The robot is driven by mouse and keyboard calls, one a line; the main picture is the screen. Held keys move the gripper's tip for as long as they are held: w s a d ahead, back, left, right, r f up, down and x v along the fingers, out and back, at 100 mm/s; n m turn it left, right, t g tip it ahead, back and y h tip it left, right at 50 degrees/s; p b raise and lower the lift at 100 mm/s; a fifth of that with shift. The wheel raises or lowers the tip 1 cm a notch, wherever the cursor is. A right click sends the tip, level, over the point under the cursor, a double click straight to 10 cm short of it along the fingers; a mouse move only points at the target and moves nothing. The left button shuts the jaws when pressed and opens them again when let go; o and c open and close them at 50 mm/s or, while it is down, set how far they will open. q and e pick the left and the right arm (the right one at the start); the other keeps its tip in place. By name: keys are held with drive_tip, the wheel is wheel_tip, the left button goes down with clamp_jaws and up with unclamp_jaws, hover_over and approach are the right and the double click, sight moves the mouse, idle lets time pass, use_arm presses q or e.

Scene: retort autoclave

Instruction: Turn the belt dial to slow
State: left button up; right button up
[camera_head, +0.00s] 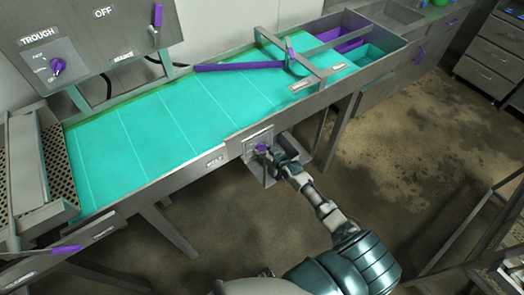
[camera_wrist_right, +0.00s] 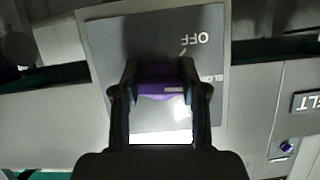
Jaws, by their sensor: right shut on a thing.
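The belt dial is a purple knob (camera_head: 261,148) on a small grey plate (camera_head: 257,138) on the front side of the belt frame. My right gripper (camera_head: 268,151) reaches it from the front. In the right wrist view the two dark fingers (camera_wrist_right: 160,72) are closed on either side of the purple dial (camera_wrist_right: 160,90). The plate (camera_wrist_right: 110,50) appears upside down there, with OFF above and a partly hidden label, apparently SLOW, at the right. A pale mark shows on the dial's right part. Which setting it points to is unclear. My left gripper is not in view.
The turquoise belt (camera_head: 150,135) runs behind the dial, with a purple bar (camera_head: 238,66) over it. A trough panel (camera_head: 55,65) with another purple dial stands at the upper left. Purple bins (camera_head: 345,25) are at the belt's far end.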

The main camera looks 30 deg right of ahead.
drive_tip(key=shift+d+r, duration=0.1)
drive_tip(key=shift+r, duration=0.05)
drive_tip(key=o, duration=1.2)
drive_tip(key=shift+c, duration=0.2)
drive_tip(key=v, duration=1.2)
